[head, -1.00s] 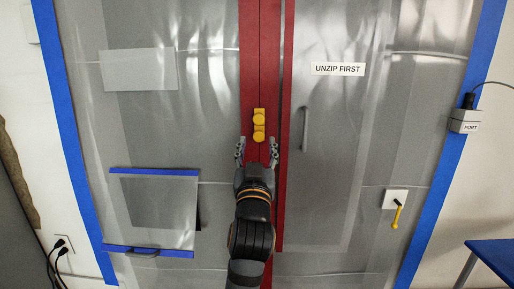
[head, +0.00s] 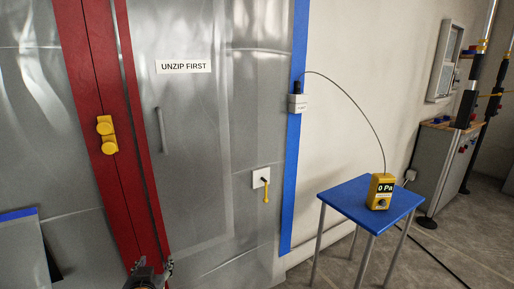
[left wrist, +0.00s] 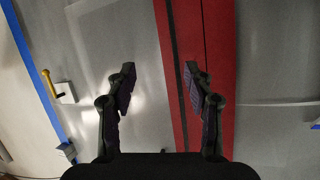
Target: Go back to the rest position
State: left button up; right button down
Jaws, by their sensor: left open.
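My left gripper (head: 153,268) shows at the bottom edge of the head view, below the yellow zipper pull and in front of the red zipper strip (head: 122,130). In the left wrist view its two fingers (left wrist: 160,85) are spread apart with nothing between them. The yellow zipper pull (head: 106,134) sits on the red strip, apart from the gripper. The plastic sheet wall (head: 215,120) carries a sign (head: 184,66) reading "UNZIP FIRST". My right gripper is in neither view.
A blue table (head: 350,200) holds a yellow meter (head: 381,190) reading "0 Pa". A yellow-handled lever (head: 265,190) sticks out from the sheet. A workbench (head: 445,160) stands far right.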

pick_arm(q)
jog(key=s+d+f+m+g+h, duration=0.1)
jog(key=s+d+f+g+h, duration=0.15)
jog(key=s+f, duration=0.6)
jog(key=s+d+f+g+h, duration=0.15)
jog(key=s+f+g, duration=0.25)
jog(key=s+f, duration=0.5)
jog(key=s+d+f+m+g+h, duration=0.1)
jog(key=s+d+f+g, duration=0.2)
jog(key=s+f, duration=0.55)
jog(key=s+a+f+g+y+p, duration=0.1)
jog(key=s+a+p, duration=0.3)
jog(key=s+p, duration=0.4)
jog(key=s+a+f+g+y+p, duration=0.1)
jog(key=s+a+p, duration=0.2)
jog(key=p, duration=2)
jog(key=s, duration=0.4)
jog(key=shift+s+a+f+g+p, duration=0.3)
jog(key=shift+s+a+f+g, duration=0.05)
jog(key=shift+s+a, duration=0.05)
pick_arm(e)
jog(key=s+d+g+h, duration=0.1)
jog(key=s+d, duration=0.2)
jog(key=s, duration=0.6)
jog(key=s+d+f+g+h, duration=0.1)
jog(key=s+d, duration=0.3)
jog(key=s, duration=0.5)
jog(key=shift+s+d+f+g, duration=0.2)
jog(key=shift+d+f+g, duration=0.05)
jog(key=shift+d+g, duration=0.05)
